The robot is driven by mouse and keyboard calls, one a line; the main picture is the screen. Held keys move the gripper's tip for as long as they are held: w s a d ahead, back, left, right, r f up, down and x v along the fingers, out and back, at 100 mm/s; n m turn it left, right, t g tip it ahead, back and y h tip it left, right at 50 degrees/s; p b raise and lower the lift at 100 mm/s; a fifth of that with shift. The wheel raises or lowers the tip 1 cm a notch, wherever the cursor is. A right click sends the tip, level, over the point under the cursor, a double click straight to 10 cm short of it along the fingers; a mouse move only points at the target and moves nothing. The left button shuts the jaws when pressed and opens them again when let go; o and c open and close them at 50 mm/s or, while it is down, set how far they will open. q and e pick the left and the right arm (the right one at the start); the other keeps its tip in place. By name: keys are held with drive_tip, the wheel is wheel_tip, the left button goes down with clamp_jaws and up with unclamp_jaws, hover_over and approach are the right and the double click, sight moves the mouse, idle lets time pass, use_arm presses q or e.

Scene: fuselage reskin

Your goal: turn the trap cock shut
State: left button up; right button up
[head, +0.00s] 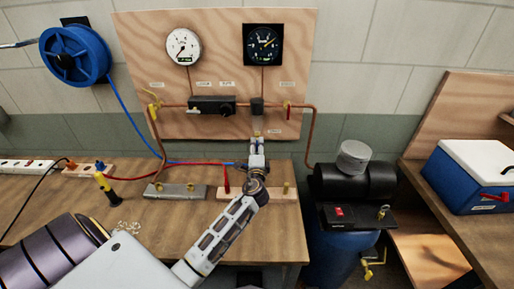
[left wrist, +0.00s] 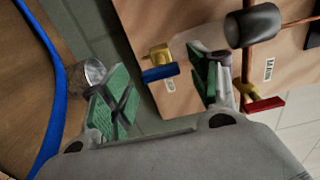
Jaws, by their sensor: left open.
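The trap cock, a brass cock with a blue lever (left wrist: 160,73), is on the wooden board below a dark cylinder, the trap (head: 257,106). The trap also shows in the left wrist view (left wrist: 252,25). My left gripper (head: 257,143) is open just in front of the cock and hides part of it in the head view. In the left wrist view, the blue lever lies between and beyond the green-padded fingers (left wrist: 160,88); I see no contact. The right finger is nearer the brass body. My right gripper is not in view.
A red-handled cock (head: 288,106) sits on the pipe to the right of the trap. Two gauges (head: 183,47) (head: 263,45) are above. A black compressor (head: 355,181) stands at right.

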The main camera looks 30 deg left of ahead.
use_arm(q)
drive_tip(key=shift+v, duration=4.8)
drive_tip(key=shift+d, duration=0.1)
